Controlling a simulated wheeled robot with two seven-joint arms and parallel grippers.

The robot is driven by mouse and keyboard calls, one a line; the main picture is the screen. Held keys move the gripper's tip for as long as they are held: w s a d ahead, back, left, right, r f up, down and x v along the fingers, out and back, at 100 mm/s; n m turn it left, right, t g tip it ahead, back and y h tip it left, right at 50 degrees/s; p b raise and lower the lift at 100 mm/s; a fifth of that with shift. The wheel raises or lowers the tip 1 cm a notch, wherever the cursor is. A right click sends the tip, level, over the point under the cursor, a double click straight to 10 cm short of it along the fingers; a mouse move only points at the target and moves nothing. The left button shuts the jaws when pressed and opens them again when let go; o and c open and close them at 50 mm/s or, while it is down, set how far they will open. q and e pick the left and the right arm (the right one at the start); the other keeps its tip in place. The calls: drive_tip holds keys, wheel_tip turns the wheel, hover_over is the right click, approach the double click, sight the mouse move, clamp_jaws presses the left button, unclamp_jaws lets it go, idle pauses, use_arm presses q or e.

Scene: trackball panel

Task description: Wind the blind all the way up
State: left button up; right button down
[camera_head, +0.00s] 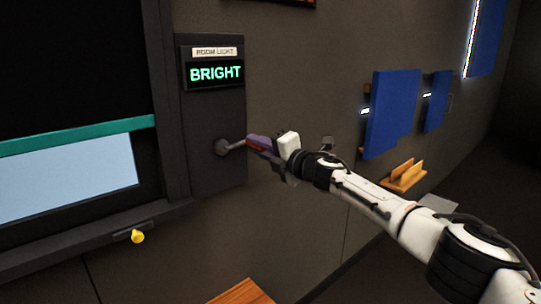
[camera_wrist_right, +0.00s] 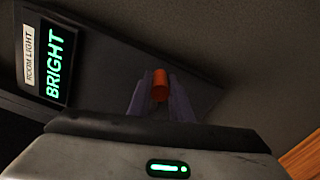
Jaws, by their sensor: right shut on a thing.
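The dark blind (camera_head: 70,70) covers the upper part of the window on the left, ending in a teal bottom bar (camera_head: 80,137). Pale window pane (camera_head: 70,182) shows below the bar. A grey crank (camera_head: 224,146) sticks out of the dark panel right of the window, under a display reading BRIGHT (camera_head: 215,74). My right gripper (camera_head: 259,146) is shut on the crank's handle. In the right wrist view the handle's orange-red end (camera_wrist_right: 160,85) sits between the purple fingers. My left gripper is not in view.
A yellow knob (camera_head: 137,237) sits on the ledge under the window. Blue panels (camera_head: 390,112) stand out from the wall at right, beyond my right arm. A wooden holder (camera_head: 404,176) is below them. A wooden surface (camera_head: 243,293) shows at the bottom.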

drive_tip(key=r+n, duration=0.2)
drive_tip(key=n, duration=0.1)
drive_tip(key=shift+s+a+r+n+p, duration=0.15)
drive_tip(key=shift+a+r+n+p, duration=0.05)
drive_tip(key=shift+r+n+p, duration=0.1)
drive_tip(key=shift+s+a+r+n, duration=0.25)
drive_tip(key=shift+r+n, duration=0.2)
drive_tip(key=shift+n, duration=0.35)
drive_tip(key=shift+s+a+r+n, duration=0.15)
drive_tip(key=shift+r+n, duration=0.25)
drive_tip(key=shift+n, duration=0.4)
drive_tip(key=shift+a, duration=0.1)
drive_tip(key=c, duration=1.6)
unclamp_jaws()
